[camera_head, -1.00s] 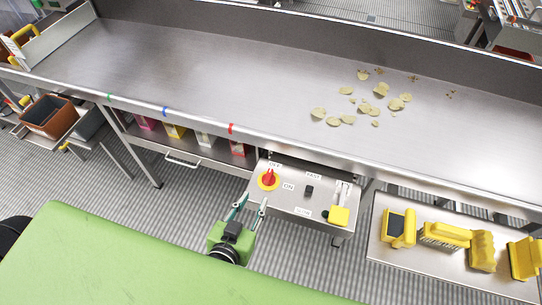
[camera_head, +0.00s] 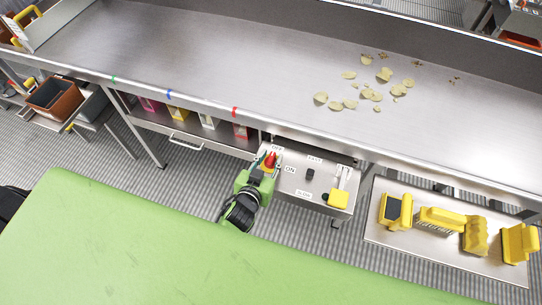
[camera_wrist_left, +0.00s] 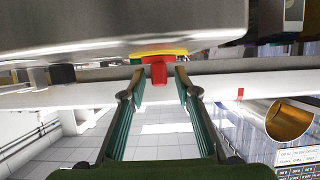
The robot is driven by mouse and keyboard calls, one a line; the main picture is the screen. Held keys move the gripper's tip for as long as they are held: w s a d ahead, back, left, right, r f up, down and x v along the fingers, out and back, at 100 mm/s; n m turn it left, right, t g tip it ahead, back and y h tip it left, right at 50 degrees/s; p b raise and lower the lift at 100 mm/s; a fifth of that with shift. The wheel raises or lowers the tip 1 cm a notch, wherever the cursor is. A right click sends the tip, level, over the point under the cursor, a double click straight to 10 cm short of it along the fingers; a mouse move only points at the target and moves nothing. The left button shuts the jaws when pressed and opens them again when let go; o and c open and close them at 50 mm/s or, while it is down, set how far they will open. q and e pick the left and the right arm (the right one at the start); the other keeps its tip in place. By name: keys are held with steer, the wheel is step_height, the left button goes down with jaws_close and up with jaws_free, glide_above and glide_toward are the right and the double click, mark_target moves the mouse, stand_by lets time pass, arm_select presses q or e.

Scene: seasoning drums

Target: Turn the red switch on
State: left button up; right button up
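The red switch (camera_head: 270,159) sits on a yellow disc at the left end of a grey metal control panel (camera_head: 318,184), between the OFF and ON labels. In the left wrist view the red switch (camera_wrist_left: 159,72) lies straight ahead, between the fingertips in the picture. My left gripper (camera_head: 264,160) is open, with its fingers on either side of the switch. In the left wrist view a gap shows between each fingertip and the switch; I cannot tell whether either touches. My right gripper is not in view.
A steel conveyor table (camera_head: 230,65) with scattered chips (camera_head: 370,94) runs behind the panel. A black switch (camera_head: 310,174) and a yellow part (camera_head: 337,199) sit further right on the panel. A metal tray (camera_head: 450,252) with yellow scrapers and brushes stands at the right.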

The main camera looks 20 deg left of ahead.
arm_select(q)
steer(key=shift+w+f, duration=0.15)
steer(key=shift+w, duration=0.25)
jaws_close()
